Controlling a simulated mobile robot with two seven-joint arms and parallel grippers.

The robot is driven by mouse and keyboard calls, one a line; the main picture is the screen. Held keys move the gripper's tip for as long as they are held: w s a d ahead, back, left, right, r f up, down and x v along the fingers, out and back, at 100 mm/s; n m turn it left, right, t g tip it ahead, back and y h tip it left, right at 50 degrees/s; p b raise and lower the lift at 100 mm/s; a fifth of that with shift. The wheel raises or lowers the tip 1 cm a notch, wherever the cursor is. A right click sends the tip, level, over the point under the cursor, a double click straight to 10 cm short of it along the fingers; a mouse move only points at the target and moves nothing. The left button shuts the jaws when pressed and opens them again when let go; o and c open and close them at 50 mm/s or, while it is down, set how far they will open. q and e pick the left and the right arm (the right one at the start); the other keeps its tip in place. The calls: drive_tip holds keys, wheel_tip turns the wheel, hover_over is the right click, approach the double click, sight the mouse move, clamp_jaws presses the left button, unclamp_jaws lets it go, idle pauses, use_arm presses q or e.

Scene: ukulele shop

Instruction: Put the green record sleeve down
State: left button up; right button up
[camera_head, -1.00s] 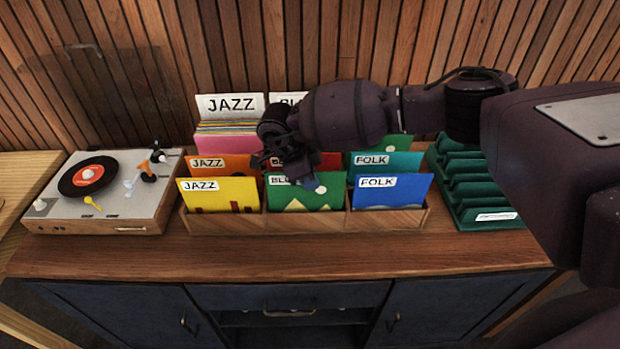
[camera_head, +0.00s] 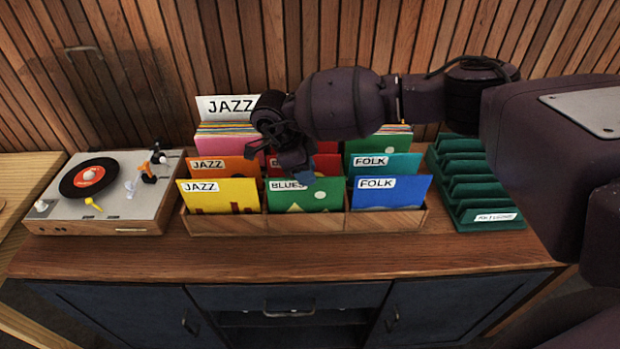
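The green record sleeve (camera_head: 318,197) with a BLUES label stands in the front middle slot of the wooden record crate (camera_head: 300,222), between a yellow JAZZ sleeve and a blue FOLK sleeve. My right gripper (camera_head: 296,170) points down just above and behind its top edge, near the label. The gripper seems clear of the sleeve, but its fingers are dark and overlapping, so I cannot tell whether they are open. The gripper and arm hide part of the red sleeve and the back middle slot. My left gripper is out of view.
A record player (camera_head: 105,192) stands left of the crate. A dark green slotted rack (camera_head: 475,185) stands to its right. The front strip of the wooden cabinet top (camera_head: 280,258) is clear. A slatted wall rises behind.

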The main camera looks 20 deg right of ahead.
drive_tip(key=b+v, duration=0.1)
drive_tip(key=v, duration=0.7)
drive_tip(key=shift+w+a+r, duration=0.1)
drive_tip(key=shift+a+r, duration=0.1)
drive_tip(key=shift+r, duration=0.05)
drive_tip(key=s+a+f+g+y, duration=0.5)
drive_tip(key=s+a+f+y, duration=0.4)
drive_tip(key=s+a, duration=0.35)
drive_tip(key=s+a+r+m+t+y, duration=0.1)
drive_tip(key=s+a+r+m+y, duration=0.25)
drive_tip(key=a+m+y, duration=0.65)
drive_tip(key=w+d+f+m+t+h, duration=0.2)
drive_tip(key=d+f+m+t+h, duration=0.15)
drive_tip(key=d+m+t, duration=0.9)
drive_tip(key=w+d+f+m+t+h, duration=0.15)
drive_tip(key=d+f+m+t, duration=0.25)
drive_tip(key=d+m+t, duration=0.8)
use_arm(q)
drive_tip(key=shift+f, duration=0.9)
use_arm(e)
drive_tip(key=s+d+f+m+g+h, duration=0.7)
drive_tip(key=s+d+f+m+h, duration=0.3)
drive_tip(key=s+f+m, duration=0.5)
drive_tip(key=d, duration=0.2)
drive_tip(key=shift+d+g, duration=0.35)
drive_tip(key=shift+d, duration=0.05)
